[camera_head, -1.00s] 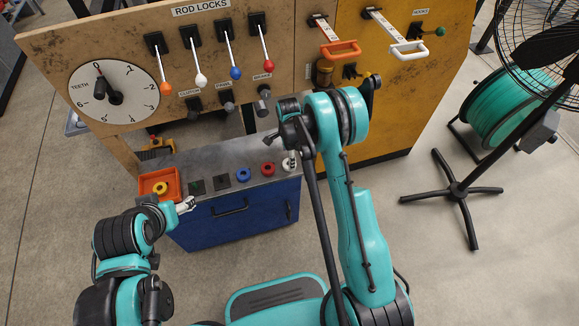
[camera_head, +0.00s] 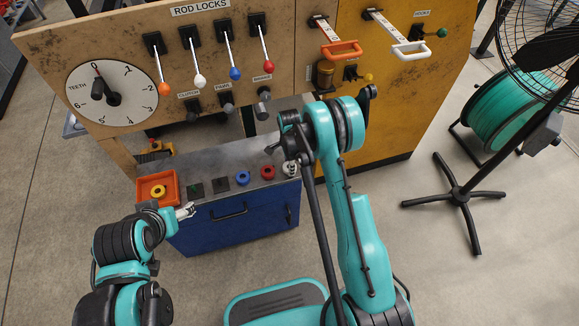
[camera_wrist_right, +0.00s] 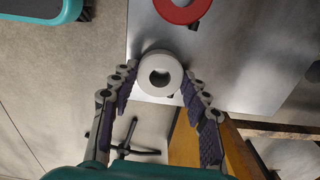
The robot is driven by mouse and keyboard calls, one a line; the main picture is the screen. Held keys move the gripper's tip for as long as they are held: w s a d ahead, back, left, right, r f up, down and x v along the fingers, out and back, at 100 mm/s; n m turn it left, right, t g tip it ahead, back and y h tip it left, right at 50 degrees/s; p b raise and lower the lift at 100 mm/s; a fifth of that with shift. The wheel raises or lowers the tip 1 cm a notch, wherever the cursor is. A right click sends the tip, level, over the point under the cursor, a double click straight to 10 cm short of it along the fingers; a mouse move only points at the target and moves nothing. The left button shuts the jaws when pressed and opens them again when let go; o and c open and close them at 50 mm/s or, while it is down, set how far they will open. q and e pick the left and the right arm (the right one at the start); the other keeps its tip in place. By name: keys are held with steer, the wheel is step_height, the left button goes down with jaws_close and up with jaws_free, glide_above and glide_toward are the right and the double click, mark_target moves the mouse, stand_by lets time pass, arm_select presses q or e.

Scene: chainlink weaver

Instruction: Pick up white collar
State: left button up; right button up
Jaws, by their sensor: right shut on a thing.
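The white collar (camera_wrist_right: 160,74) is a thick ring with a hole through its middle. In the right wrist view it sits between the fingertips of my right gripper (camera_wrist_right: 159,78), which is shut on it. In the head view my right gripper (camera_head: 291,168) is at the right end of the grey top of the blue cabinet, largely hidden by my arm. The white collar is too small there to tell apart from the fingers. My left gripper (camera_head: 186,211) is at the front left of the cabinet, away from the collar; its jaw opening is unclear.
The blue cabinet (camera_head: 235,222) carries a red collar (camera_head: 268,172), a blue collar (camera_head: 243,177) and an orange tray (camera_head: 172,187) holding a yellow ring (camera_head: 158,191). A lever panel (camera_head: 130,60) stands behind. A fan stand (camera_head: 457,193) is at right. Floor in front is open.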

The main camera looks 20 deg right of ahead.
steer(key=shift+r, duration=0.45)
steer(key=r+p, duration=0.1)
steer(key=r, duration=0.1)
steer(key=r+p, duration=0.1)
steer(key=r, duration=0.1)
steer(key=shift+s+d, duration=0.15)
steer(key=shift+d, duration=0.05)
steer(key=s+d+r+p, duration=0.3)
steer(key=s+d+r, duration=0.3)
steer(key=s+d, duration=0.2)
